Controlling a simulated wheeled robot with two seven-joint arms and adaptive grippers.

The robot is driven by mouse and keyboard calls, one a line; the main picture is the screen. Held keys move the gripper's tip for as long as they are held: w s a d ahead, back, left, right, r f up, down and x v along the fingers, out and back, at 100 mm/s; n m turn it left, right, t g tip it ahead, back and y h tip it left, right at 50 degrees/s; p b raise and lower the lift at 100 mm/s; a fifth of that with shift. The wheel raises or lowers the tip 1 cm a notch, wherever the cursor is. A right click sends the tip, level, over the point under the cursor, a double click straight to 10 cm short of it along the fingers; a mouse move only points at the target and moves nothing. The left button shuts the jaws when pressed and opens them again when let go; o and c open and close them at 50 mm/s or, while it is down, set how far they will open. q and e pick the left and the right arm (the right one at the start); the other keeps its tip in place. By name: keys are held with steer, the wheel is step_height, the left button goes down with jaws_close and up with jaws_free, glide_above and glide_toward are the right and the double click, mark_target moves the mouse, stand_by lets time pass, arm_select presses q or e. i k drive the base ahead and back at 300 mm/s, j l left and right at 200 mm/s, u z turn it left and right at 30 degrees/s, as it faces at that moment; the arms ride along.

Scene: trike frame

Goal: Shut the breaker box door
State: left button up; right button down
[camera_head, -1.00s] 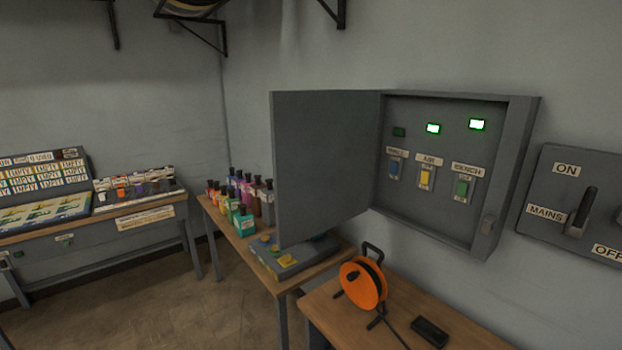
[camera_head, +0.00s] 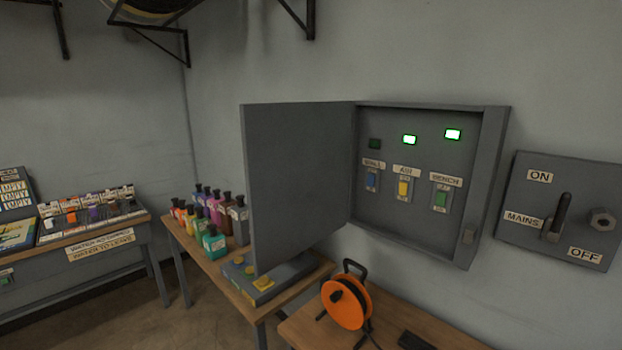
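The grey breaker box (camera_head: 485,190) is mounted on the wall right of centre. Its door (camera_head: 298,180) is hinged on the box's left side and stands wide open, swung out into the room. Inside are a blue, a yellow and a green switch under labels. Above them, the two right indicator lights glow bright green and the left one is dark. Neither of my grippers is in view.
A mains lever panel (camera_head: 522,185) is right of the box. Below, an orange cable reel (camera_head: 345,305) and a dark object stand on a wooden bench (camera_head: 302,325). Coloured bottles (camera_head: 212,212) and a grey device (camera_head: 265,284) are on a table behind the door.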

mark_target(297, 154)
steer(key=i+j+z, duration=0.6)
steer(key=j+z, duration=0.2)
steer(key=j, duration=0.3)
steer(key=i+j+z, duration=0.2)
steer(key=j+z, duration=0.25)
steer(key=j, duration=0.2)
steer(key=j+z, duration=0.4)
steer(key=j, duration=0.25)
steer(key=j+z, duration=0.4)
steer(key=j, duration=0.35)
steer(key=k+j+z, duration=0.35)
steer(key=k+j, duration=0.3)
steer(key=j, duration=0.1)
